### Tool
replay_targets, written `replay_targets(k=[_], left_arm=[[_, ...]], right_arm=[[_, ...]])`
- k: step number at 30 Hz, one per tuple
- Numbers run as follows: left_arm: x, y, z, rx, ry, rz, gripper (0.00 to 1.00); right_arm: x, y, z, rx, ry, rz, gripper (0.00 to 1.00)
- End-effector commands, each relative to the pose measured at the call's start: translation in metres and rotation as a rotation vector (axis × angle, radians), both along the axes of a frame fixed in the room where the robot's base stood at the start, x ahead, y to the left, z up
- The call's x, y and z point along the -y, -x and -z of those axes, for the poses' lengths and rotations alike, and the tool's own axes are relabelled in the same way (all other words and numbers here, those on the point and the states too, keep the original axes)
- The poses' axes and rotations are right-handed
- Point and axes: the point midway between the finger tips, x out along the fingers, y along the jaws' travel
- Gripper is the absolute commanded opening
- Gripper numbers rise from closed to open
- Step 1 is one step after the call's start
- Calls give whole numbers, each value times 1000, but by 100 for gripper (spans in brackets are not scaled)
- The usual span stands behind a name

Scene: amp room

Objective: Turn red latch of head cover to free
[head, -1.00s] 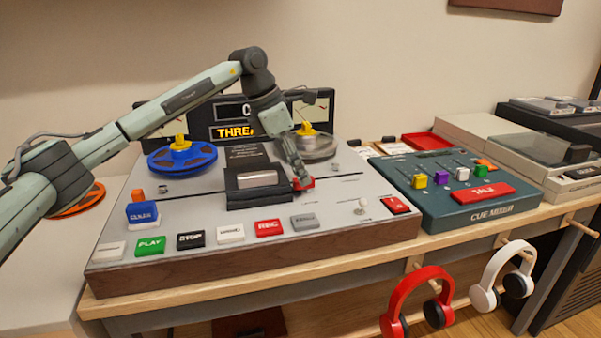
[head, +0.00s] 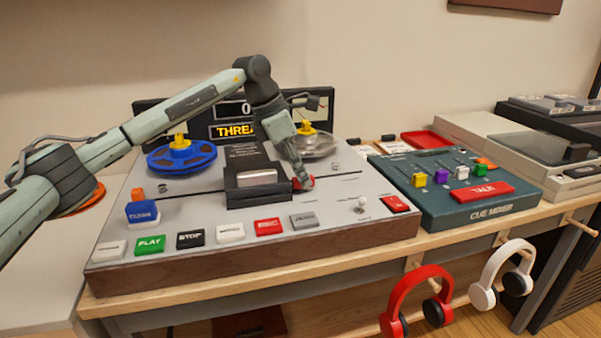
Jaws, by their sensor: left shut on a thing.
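The head cover (head: 257,190) is a dark block with a pale window, in the middle of the grey tape deck (head: 350,186) in the head view. The red latch (head: 297,184) is at its right side and is mostly hidden by my left gripper. My left gripper (head: 303,183) reaches down from above and is shut on the red latch. The latch's exact angle is hard to tell. My right gripper is not in view.
A blue reel (head: 181,158) and a clear reel (head: 318,145) stand behind the cover. Several push buttons line the deck's front edge, including green PLAY (head: 150,245). A teal cue mixer (head: 460,211) stands at the right. Red headphones (head: 417,300) hang below the shelf.

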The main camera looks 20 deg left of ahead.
Motion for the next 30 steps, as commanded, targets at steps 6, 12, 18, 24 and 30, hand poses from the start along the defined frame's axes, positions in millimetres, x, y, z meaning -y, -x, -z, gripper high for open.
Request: replay_targets(k=[6, 12, 18, 24, 30], left_arm=[[1, 1, 0, 2, 0, -49, 0], [3, 3, 1, 3, 0, -170, 0], [6, 5, 1, 3, 1, -348, 0], [9, 6, 1, 5, 0, -538, 0], [12, 7, 1, 4, -1, -728, 0]], right_arm=[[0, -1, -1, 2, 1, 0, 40], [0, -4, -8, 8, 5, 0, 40], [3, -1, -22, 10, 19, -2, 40], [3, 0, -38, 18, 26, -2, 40], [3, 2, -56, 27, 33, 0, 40]])
